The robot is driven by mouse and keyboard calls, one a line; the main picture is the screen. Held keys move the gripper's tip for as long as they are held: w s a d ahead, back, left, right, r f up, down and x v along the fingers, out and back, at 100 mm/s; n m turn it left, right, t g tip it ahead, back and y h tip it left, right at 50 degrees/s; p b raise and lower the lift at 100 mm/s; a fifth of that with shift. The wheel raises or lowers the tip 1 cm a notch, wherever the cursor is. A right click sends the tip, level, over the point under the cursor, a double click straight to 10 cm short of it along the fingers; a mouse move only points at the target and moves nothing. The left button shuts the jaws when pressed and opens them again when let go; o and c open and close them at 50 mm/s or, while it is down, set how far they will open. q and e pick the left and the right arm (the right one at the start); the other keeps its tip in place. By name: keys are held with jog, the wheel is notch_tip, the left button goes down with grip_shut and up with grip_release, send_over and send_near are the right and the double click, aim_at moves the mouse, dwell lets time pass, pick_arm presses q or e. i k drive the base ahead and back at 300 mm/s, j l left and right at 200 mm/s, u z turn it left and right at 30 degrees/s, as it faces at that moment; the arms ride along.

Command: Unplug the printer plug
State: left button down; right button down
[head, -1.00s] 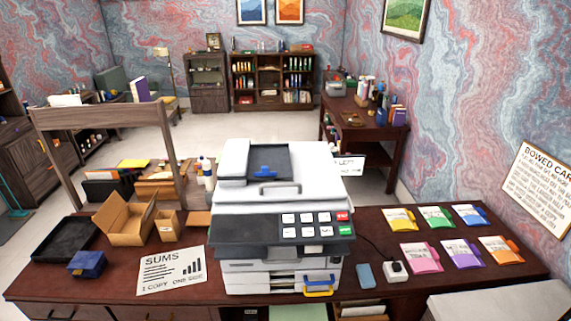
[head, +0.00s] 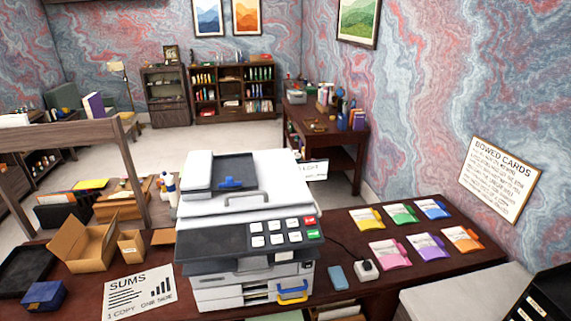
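The printer (head: 243,235) stands on the dark desk in the middle of the head view, with its button panel facing me. A small white block (head: 366,269) lies on the desk to its right, with a dark piece on top that looks like the plug. A thin black cord (head: 345,247) runs from there back toward the printer. The cord's far end is hidden behind the printer. Whether the plug is seated in the white block is too small to tell. Neither of my grippers is in view.
A blue phone-like slab (head: 337,278) lies just left of the white block. Several coloured packets (head: 428,247) lie to the right. A printed sheet (head: 139,293), an open cardboard box (head: 84,243) and a blue box (head: 43,296) are on the left. A pale surface (head: 465,292) is at lower right.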

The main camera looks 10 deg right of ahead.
aim_at(366, 265)
jog(key=i+l+u, duration=0.1)
jog(key=l, duration=0.25)
jog(key=i+l+u, duration=0.1)
jog(key=l, duration=0.25)
jog(key=i+l+u, duration=0.1)
jog(key=i+l, duration=0.15)
jog(key=i+l+u, duration=0.1)
jog(key=l, duration=0.4)
jog(key=i+l+u, duration=0.1)
jog(key=l, duration=0.3)
